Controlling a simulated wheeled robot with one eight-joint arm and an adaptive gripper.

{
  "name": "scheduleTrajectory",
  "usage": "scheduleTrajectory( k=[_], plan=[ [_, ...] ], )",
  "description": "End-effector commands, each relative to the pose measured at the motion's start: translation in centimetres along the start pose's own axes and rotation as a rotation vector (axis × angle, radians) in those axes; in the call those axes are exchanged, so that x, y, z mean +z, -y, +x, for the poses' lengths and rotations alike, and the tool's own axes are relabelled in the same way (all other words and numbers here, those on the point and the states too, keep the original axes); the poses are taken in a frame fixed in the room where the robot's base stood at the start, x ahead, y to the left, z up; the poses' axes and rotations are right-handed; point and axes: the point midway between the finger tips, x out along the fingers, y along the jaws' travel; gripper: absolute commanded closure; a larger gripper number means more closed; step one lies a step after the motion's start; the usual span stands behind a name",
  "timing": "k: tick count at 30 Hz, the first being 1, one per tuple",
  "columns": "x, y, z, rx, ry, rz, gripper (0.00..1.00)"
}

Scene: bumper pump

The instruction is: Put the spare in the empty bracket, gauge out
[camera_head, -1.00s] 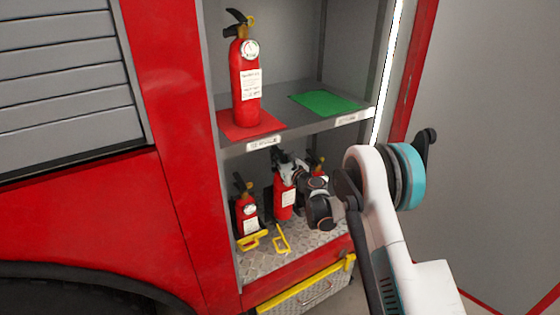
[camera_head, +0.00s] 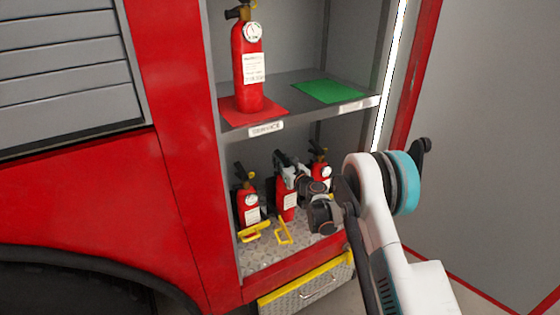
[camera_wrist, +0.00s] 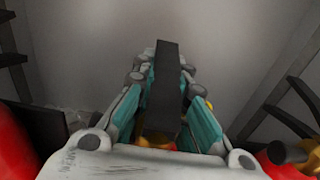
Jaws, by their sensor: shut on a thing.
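The spare, a red extinguisher (camera_head: 286,200) with a white label facing out, stands upright in the middle of the lower bay, between two others. My gripper (camera_head: 287,163) is shut on its top; in the wrist view its teal-lined fingers (camera_wrist: 165,105) close around the black handle (camera_wrist: 166,75). I cannot make out the spare's gauge, and cannot tell whether its base touches the floor. An open yellow strap (camera_head: 283,232) is in front of it. The left extinguisher (camera_head: 248,208) has its gauge facing out behind a yellow strap (camera_head: 255,232). The right one (camera_head: 320,165) is partly behind my wrist.
On the shelf above, an extinguisher (camera_head: 248,70) stands on a red mat (camera_head: 272,117), and a green mat (camera_head: 330,92) is bare. The shelf edge (camera_head: 300,118) runs close above my gripper. The bay's floor (camera_head: 285,256) is tread plate, with a drawer (camera_head: 310,288) below.

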Motion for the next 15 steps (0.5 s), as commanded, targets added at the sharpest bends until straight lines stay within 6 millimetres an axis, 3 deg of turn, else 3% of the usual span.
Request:
scheduleTrajectory(
  k=[4, 5, 7, 15],
  plan=[
    [0.19, -0.02, 0.01, 0.000, 0.000, 0.002, 1.00],
    [-0.02, -0.04, -0.02, 0.001, 0.000, 0.000, 0.80],
    [0.00, -0.04, -0.02, 0.000, 0.000, 0.000, 0.67],
    [0.05, -0.02, -0.01, 0.000, 0.000, 0.000, 0.67]
  ],
)
